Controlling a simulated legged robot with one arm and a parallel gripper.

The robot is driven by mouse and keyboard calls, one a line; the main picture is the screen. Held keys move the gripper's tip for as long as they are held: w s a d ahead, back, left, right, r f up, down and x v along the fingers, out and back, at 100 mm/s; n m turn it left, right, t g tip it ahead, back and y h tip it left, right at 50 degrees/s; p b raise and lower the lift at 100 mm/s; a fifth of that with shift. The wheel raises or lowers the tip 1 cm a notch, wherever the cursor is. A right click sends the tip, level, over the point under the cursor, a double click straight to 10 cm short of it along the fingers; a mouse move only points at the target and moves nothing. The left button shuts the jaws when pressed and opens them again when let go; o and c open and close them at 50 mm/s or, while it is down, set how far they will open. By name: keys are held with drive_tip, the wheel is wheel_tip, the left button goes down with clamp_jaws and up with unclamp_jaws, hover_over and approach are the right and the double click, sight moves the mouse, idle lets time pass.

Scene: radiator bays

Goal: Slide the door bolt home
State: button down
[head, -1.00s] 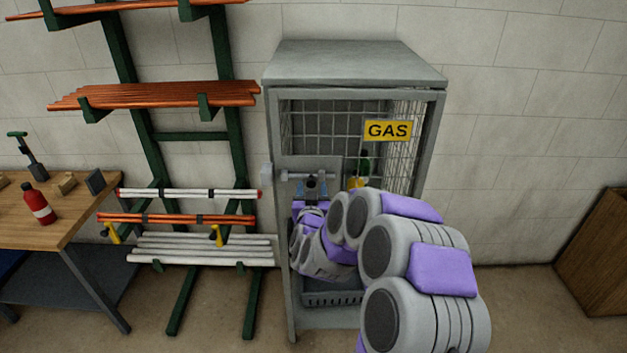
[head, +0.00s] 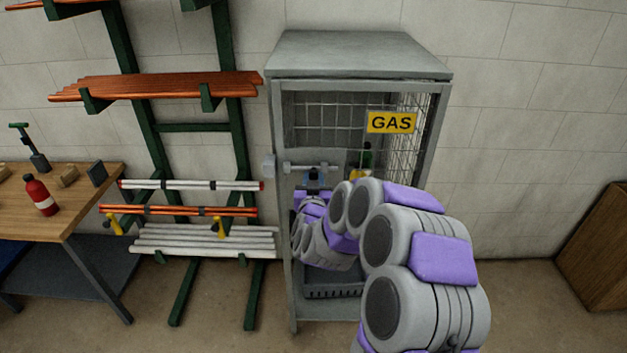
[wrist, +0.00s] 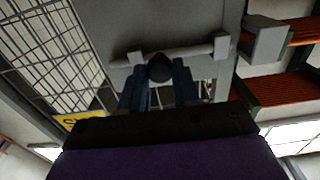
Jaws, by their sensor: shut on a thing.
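The grey door bolt (head: 300,168) lies level across the plate on the gas cabinet's door (head: 349,120). In the wrist view the bolt bar (wrist: 197,51) runs between two small brackets and carries a dark round knob (wrist: 159,67). My gripper (head: 314,178) is at the knob, with its blue fingers on either side of it; in the wrist view my gripper (wrist: 160,82) is shut on the knob. The grey keep block (head: 268,167) is on the cabinet frame, left of the bolt. A gap shows between the bolt's end and this block, also in the wrist view (wrist: 263,40).
A green pipe rack (head: 160,128) stands left of the cabinet. A wooden bench (head: 85,200) with a red bottle (head: 41,195) is further left. A brown wooden box (head: 597,250) stands far right. The wall and floor between cabinet and box are clear.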

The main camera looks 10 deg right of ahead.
sight(296, 169)
drive_tip(key=a+p, duration=0.1)
drive_tip(key=a, duration=0.1)
drive_tip(key=w+a+p, duration=0.1)
drive_tip(key=a, duration=0.2)
drive_tip(key=shift+r, duration=0.1)
drive_tip(key=shift+d, duration=0.2)
drive_tip(key=c, duration=1.2)
unclamp_jaws()
drive_tip(key=o, duration=0.4)
drive_tip(key=shift+a, duration=0.4)
drive_tip(key=shift+d, duration=0.1)
drive_tip(key=shift+d, duration=0.1)
